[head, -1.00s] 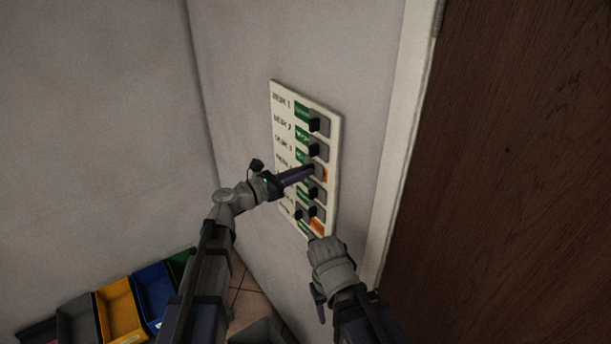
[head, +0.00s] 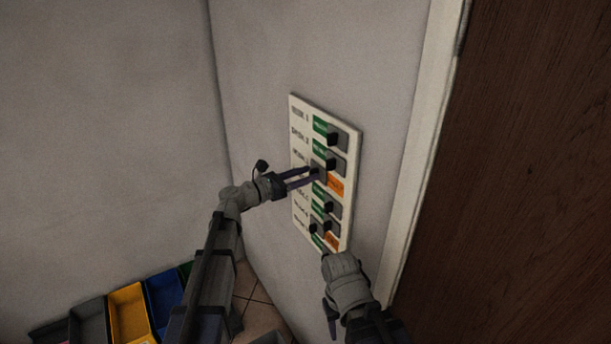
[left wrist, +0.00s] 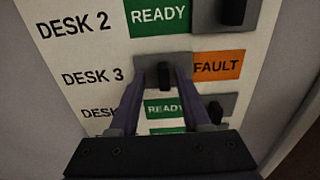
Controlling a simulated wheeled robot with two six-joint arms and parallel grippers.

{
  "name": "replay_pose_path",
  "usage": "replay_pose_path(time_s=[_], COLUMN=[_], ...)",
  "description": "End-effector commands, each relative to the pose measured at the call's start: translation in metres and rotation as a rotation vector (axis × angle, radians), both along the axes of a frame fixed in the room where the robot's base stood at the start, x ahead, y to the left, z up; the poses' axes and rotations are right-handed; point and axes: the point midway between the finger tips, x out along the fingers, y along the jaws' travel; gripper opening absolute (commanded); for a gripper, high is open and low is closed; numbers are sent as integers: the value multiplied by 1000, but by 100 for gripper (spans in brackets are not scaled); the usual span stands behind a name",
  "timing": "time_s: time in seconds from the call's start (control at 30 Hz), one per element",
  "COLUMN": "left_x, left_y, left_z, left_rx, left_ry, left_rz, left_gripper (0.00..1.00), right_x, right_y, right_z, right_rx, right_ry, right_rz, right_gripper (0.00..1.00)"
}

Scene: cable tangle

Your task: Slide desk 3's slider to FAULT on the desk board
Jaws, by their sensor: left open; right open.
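The desk board (head: 298,140) is a white panel on the wall, with a row for each desk. In the left wrist view, desk 3's slider (left wrist: 145,70) is at the left of its row. It covers the READY side, and the orange FAULT label (left wrist: 217,66) shows on its right. My left gripper (head: 318,174) is open, its two fingers on either side of the slider's black knob (left wrist: 164,76); I cannot tell whether they touch it. My right gripper (head: 326,252) is by the board's lower end, its fingers mostly hidden.
Desk 2's slider (left wrist: 222,14) is at the right and shows its green READY label (left wrist: 158,14). Another orange label (head: 331,243) shows in the bottom row. A wooden door (head: 540,180) is at the right. Coloured bins (head: 128,312) stand at the lower left.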

Motion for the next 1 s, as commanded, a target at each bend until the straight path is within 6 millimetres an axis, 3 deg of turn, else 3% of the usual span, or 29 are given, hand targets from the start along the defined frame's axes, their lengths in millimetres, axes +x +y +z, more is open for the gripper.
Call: replay_pose_path(time_s=[0.17, 0.6, 1.0], left_x=[-4, -41, -46], left_y=[4, 55, 63], left_z=[0, 0, 0], left_rx=[0, 0, 0], left_ry=[0, 0, 0], left_rz=[0, 2, 0], left_gripper=[48, 48, 48], right_x=[0, 0, 0], right_y=[0, 0, 0], right_z=[0, 0, 0], right_rx=[0, 0, 0], right_ry=[0, 0, 0], right_rz=[0, 0, 0], right_gripper=[50, 50, 50])
